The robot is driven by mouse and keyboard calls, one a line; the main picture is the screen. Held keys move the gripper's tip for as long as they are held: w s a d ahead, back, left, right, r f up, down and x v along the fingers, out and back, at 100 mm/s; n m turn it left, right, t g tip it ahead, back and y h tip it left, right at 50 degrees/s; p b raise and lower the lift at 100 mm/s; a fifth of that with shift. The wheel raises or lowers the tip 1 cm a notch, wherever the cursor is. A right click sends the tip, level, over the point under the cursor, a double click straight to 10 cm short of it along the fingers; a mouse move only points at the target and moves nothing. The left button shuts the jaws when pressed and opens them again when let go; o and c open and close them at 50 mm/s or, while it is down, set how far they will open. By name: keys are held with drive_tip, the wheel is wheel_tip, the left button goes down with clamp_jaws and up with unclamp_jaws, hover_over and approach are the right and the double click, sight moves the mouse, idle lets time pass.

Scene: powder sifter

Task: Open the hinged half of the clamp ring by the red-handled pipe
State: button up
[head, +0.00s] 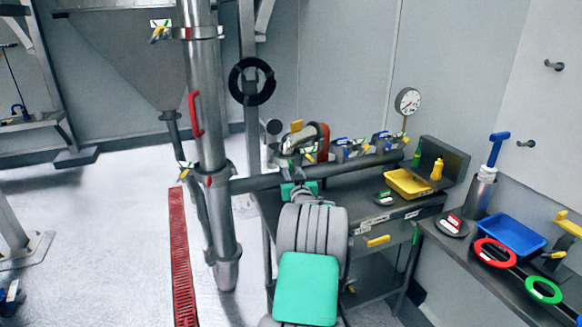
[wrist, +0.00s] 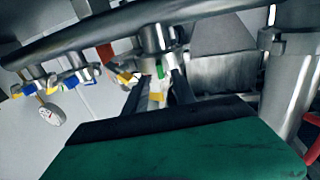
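A tall steel pipe (head: 208,130) carries a red handle (head: 194,114). Clamp rings with coloured tabs sit on it above (head: 186,34) and below (head: 212,178) the handle. Another clamp ring (head: 291,147), with white, green and yellow tabs, sits by a bent pipe with a red part (head: 323,136). I cannot tell for sure which ring the task means. My gripper (head: 300,188) is in front of this middle ring. In the wrist view, my gripper (wrist: 157,88) has its dark fingers apart, pointing at this ring (wrist: 152,42); coloured tabs show between them. Contact is unclear.
A steel bench (head: 370,213) holds a yellow tray (head: 407,185). A right-hand table holds a blue tray (head: 513,236).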

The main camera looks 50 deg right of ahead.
sight(291, 167)
drive_tip(key=x, duration=0.4)
drive_tip(key=shift+p, duration=0.3)
drive_tip(key=shift+c, duration=0.3)
clamp_jaws()
idle(0.8)
